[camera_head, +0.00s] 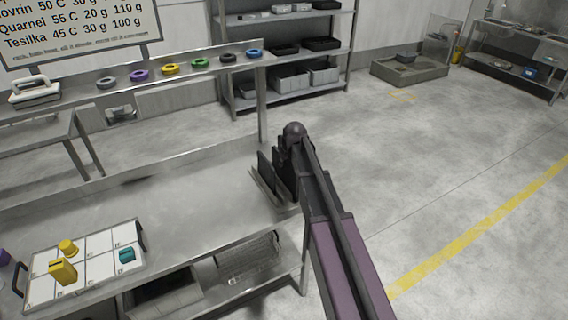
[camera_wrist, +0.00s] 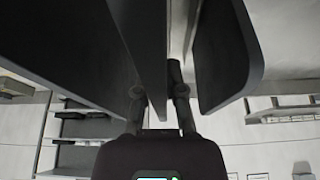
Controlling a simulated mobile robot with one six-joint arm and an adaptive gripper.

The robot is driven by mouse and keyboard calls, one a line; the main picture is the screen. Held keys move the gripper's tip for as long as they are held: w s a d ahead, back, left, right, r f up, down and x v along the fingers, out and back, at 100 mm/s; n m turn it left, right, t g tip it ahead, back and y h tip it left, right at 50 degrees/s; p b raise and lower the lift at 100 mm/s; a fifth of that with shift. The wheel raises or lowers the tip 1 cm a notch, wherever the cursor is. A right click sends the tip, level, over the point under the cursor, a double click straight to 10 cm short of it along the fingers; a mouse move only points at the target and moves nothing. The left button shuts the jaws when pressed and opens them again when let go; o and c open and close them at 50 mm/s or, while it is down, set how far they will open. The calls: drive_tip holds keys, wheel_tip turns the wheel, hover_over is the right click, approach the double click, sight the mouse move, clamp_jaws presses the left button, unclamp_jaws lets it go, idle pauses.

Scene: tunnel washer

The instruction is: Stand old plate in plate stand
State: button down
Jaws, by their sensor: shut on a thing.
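My gripper (camera_head: 283,152) is at the right end of the steel table, beside dark upright plates. In the wrist view its two fingers (camera_wrist: 160,97) are shut on the edge of a dark plate (camera_wrist: 148,55), taken to be the old plate. Another dark plate or panel (camera_wrist: 62,40) stands to its left and one (camera_wrist: 226,55) to its right. In the head view a dark plate (camera_head: 264,169) shows left of the gripper, above the thin plate stand (camera_head: 263,190). My arm hides much of the stand; I cannot tell whether the held plate rests in a slot.
The steel table (camera_head: 185,195) is bare in the middle. A white board (camera_head: 90,262) with yellow and teal pieces lies at its left front. A wire basket (camera_head: 248,262) is on the shelf below. Coloured rings line the back ledge (camera_head: 185,72). The floor to the right is clear.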

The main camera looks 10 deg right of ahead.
drive_tip(key=shift+f+b, duration=0.3)
drive_tip(key=shift+f, duration=0.05)
idle(0.6)
drive_tip(key=c, duration=0.6)
unclamp_jaws()
drive_tip(key=shift+c, duration=0.2)
drive_tip(key=shift+r, duration=0.15)
wheel_tip(320, 180, up, 9)
drive_tip(key=p, duration=0.9)
drive_tip(key=s+f+m+g+h, duration=0.1)
drive_tip(key=s+m+g, duration=0.2)
drive_tip(key=s, duration=2.6)
drive_tip(key=shift+s+d+f+m+g, duration=0.15)
drive_tip(key=shift+s+d+m+g, duration=0.2)
drive_tip(key=shift+g, duration=0.25)
